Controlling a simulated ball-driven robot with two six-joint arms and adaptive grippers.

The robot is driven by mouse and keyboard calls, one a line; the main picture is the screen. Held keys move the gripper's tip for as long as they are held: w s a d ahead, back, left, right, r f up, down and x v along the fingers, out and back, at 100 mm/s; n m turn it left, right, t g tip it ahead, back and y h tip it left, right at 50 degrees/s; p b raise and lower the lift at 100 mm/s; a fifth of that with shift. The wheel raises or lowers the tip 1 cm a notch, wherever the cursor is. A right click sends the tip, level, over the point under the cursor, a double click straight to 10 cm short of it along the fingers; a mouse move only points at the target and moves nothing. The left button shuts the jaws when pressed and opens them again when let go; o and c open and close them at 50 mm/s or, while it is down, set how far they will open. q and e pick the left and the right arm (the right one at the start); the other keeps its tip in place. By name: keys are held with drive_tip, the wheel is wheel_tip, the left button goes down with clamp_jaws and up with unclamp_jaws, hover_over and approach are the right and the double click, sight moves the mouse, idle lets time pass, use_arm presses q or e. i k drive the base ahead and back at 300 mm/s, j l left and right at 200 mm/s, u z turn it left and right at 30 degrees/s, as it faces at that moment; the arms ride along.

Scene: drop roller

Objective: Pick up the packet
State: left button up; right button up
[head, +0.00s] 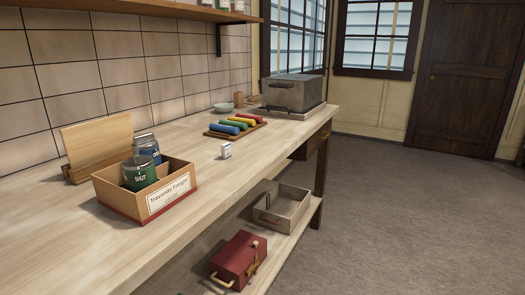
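A small white packet (226,150) stands on the light wooden workbench (105,247), near its front edge. It is between the cardboard box and the tray of coloured rollers, with bare bench around it. Its print is too small to read. Neither of my grippers shows in the head view.
A cardboard box (112,198) with a green can (139,173) and a blue can (147,147) stands left of the packet. A tray with coloured rollers (230,127) lies behind it. A grey metal box (293,93) stands at the far end. A red case (238,260) sits on the lower shelf.

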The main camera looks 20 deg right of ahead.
sight(225, 153)
drive_tip(key=z, duration=0.3)
drive_tip(key=u, duration=1.15)
drive_tip(key=l+u, duration=1)
drive_tip(key=k+l+u, duration=0.2)
drive_tip(key=l+u, duration=0.3)
drive_tip(key=k+l+u, duration=0.25)
drive_tip(key=l+u, duration=0.25)
